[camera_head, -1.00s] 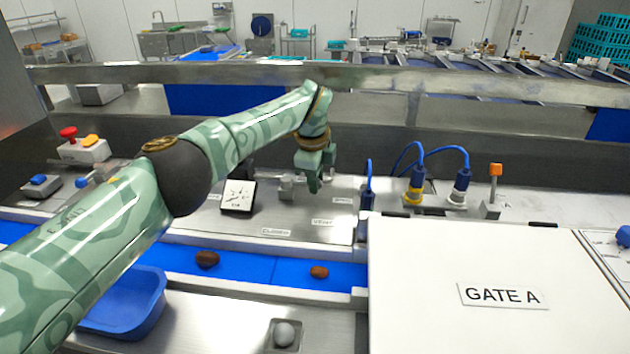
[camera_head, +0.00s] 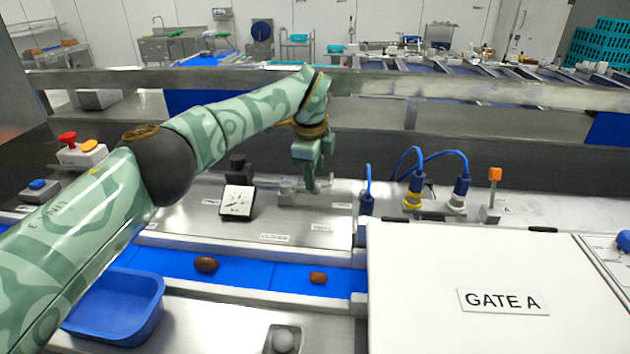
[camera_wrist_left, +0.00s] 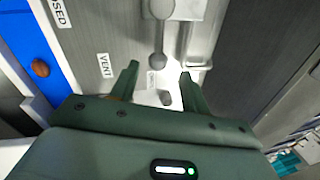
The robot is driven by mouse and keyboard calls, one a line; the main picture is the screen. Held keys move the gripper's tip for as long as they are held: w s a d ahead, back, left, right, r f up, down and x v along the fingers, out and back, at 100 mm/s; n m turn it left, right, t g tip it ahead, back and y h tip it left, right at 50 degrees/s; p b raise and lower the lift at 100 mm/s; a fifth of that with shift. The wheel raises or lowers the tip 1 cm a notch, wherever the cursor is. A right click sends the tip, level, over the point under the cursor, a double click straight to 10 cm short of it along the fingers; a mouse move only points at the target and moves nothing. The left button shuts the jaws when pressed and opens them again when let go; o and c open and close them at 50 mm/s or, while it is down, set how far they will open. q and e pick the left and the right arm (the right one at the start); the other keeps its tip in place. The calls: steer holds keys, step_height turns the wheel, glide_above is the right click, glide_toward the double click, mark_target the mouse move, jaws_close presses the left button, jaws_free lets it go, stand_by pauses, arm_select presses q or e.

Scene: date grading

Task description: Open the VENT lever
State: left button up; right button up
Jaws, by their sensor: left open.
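My left gripper (camera_head: 313,184) hangs over the steel panel (camera_head: 185,218) in the head view, above and behind the VENT label (camera_head: 321,227). In the left wrist view its two fingers (camera_wrist_left: 158,84) are apart with nothing gripped between them. A grey lever with a rounded end (camera_wrist_left: 157,58) lies just beyond the fingertips in that view, roughly in line with the gap. The VENT label (camera_wrist_left: 105,66) shows left of it. In the head view the lever is partly hidden behind the gripper. I cannot tell whether a finger touches it. My right gripper is out of view.
A dial card (camera_head: 238,201) stands on the panel left of the gripper. Blue-plugged cables (camera_head: 415,185) and an orange-topped switch (camera_head: 494,180) stand to the right. In front run a blue belt (camera_head: 255,272) with two dates and a white GATE A cover (camera_head: 430,260).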

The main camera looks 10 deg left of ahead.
arm_select(q)
step_height(320, 180, up, 12)
steer(key=s, duration=0.2)
steer(key=shift+s+r+b, duration=0.2)
steer(key=shift+b, duration=0.15)
steer(key=shift+a, duration=0.1)
stand_by(0.4)
